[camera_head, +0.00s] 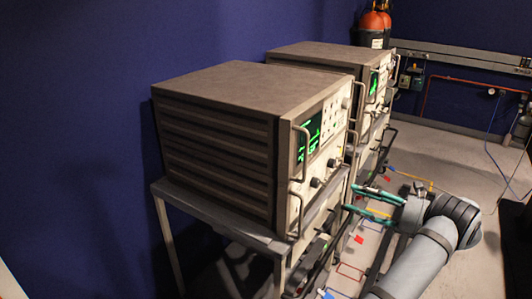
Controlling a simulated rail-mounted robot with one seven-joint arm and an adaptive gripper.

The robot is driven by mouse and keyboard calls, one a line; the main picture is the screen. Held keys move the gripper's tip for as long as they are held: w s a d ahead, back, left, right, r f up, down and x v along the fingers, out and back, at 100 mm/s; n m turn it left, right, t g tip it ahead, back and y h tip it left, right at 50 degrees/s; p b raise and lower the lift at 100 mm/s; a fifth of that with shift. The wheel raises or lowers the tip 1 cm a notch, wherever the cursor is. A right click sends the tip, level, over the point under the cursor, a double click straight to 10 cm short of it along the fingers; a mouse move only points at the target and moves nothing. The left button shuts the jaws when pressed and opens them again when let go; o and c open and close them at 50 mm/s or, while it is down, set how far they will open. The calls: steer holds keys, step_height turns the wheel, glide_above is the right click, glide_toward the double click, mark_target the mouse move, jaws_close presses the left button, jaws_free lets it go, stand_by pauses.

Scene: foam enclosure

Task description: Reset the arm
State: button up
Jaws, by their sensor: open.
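My arm (422,262) comes up from the bottom right of the head view and bends at a dark joint. My gripper (353,198) points left from it, with two teal fingers spread apart. It is open, and nothing shows between the fingers. The fingertips are just right of the front of the instrument rack in the picture. I cannot tell whether they touch it.
A large brown instrument (215,145) with a green screen and front handles sits on a grey stand (164,192). A second similar instrument (318,54) stands behind it. An orange-topped cylinder (374,24) is at the back. Grey floor (432,150) is open beyond the arm.

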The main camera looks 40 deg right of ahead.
mark_target(319, 183)
steer(key=x, duration=1.1)
steer(key=shift+w+a, duration=0.15)
steer(key=shift+w, duration=0.15)
steer(key=shift+s+r+m+p, duration=0.1)
steer(key=shift+m+p, duration=0.3)
steer(key=shift+p, duration=0.2)
steer(key=shift+b+v, duration=0.5)
steer(key=shift+v, duration=1.25)
